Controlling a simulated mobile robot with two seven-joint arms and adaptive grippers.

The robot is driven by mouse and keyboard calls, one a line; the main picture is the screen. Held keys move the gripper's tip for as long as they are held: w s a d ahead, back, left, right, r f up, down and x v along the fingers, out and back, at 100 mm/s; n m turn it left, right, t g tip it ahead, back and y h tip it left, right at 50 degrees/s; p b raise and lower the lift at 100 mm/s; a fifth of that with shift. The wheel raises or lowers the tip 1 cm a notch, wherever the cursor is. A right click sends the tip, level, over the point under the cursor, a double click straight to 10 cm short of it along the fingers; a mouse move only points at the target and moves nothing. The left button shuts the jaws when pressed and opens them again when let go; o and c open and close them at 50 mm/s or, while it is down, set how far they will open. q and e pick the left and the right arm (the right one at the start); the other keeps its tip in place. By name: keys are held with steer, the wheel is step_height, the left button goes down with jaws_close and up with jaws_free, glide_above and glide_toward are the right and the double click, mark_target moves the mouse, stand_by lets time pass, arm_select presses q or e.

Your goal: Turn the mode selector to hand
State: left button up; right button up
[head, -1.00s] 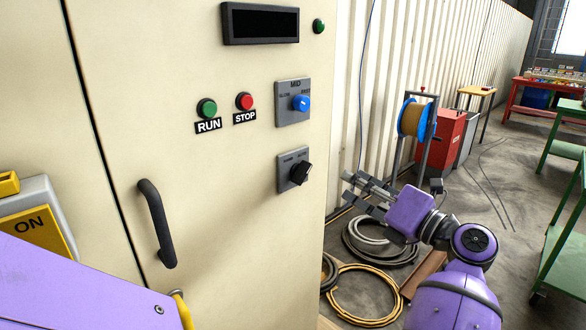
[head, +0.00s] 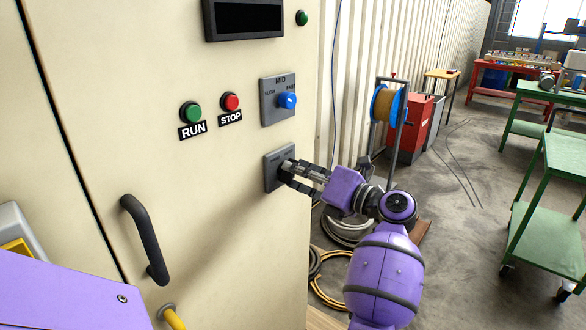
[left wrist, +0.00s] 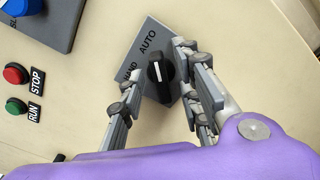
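The mode selector is a black knob (left wrist: 160,75) with a white line on a grey plate (head: 271,175) marked HAND and AUTO. In the left wrist view the knob's line points up, nearer the AUTO lettering than the HAND lettering. In the left wrist view the gripper (left wrist: 160,65) is open, with one finger on each side of the knob and gaps visible. My right gripper is not in view.
Above the selector is a blue knob (head: 287,100) on another grey plate. A green RUN button (head: 190,112) and red STOP button (head: 230,101) are to its left. A black door handle (head: 145,240) sticks out lower left. Coiled hoses lie on the floor behind my arm.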

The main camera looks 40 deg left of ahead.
arm_select(q)
steer(key=shift+a, duration=0.5)
steer(key=shift+c, duration=0.3)
jaws_close()
